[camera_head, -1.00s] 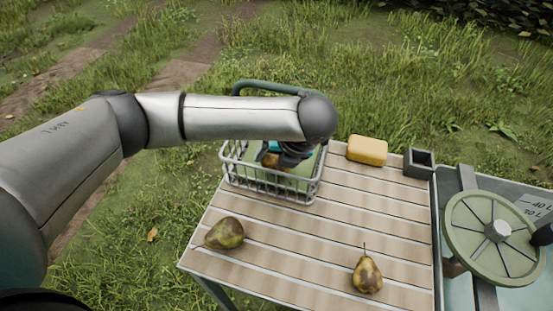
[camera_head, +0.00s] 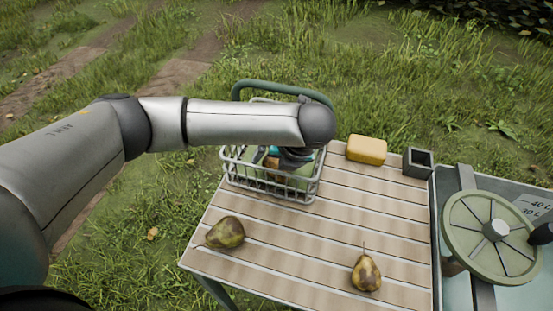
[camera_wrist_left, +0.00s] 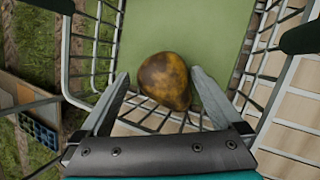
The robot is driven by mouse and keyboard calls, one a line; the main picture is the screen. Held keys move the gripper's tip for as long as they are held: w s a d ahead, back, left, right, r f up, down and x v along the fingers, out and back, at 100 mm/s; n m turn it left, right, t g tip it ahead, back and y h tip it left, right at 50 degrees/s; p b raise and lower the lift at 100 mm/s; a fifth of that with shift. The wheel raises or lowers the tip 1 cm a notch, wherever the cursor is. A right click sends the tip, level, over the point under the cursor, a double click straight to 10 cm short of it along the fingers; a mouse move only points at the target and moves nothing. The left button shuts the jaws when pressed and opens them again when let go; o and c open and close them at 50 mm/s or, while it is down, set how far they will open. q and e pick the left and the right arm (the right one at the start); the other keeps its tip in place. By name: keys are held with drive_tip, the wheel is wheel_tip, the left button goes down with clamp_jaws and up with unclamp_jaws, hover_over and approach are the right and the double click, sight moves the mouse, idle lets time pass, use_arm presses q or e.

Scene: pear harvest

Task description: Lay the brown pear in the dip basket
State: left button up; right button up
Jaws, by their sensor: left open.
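The brown pear (camera_wrist_left: 164,80) lies on the green floor of the dip basket, close to its wire wall, in the left wrist view. The dip basket (camera_head: 300,188) is a grey wire basket with a green handle at the back left of the slatted table. My left gripper (camera_wrist_left: 157,85) is open, with its two fingers on either side of the pear and apart from each other. In the head view my left gripper (camera_head: 275,165) is inside the basket, mostly hidden by its own arm and the wires. My right gripper does not show.
A greenish pear (camera_head: 226,232) lies at the table's left edge, and another pear (camera_head: 366,272) stands at the front. A yellow sponge (camera_head: 367,150) and a small dark square holder (camera_head: 418,162) sit at the back right. A green handwheel (camera_head: 490,238) is at the right. The table's middle is clear.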

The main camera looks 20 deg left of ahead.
use_arm(q)
drive_tip(key=shift+r, duration=0.2)
drive_tip(key=p+v, duration=0.2)
drive_tip(key=v, duration=1)
drive_tip(key=shift+r+p, duration=0.4)
drive_tip(key=shift+r, duration=0.05)
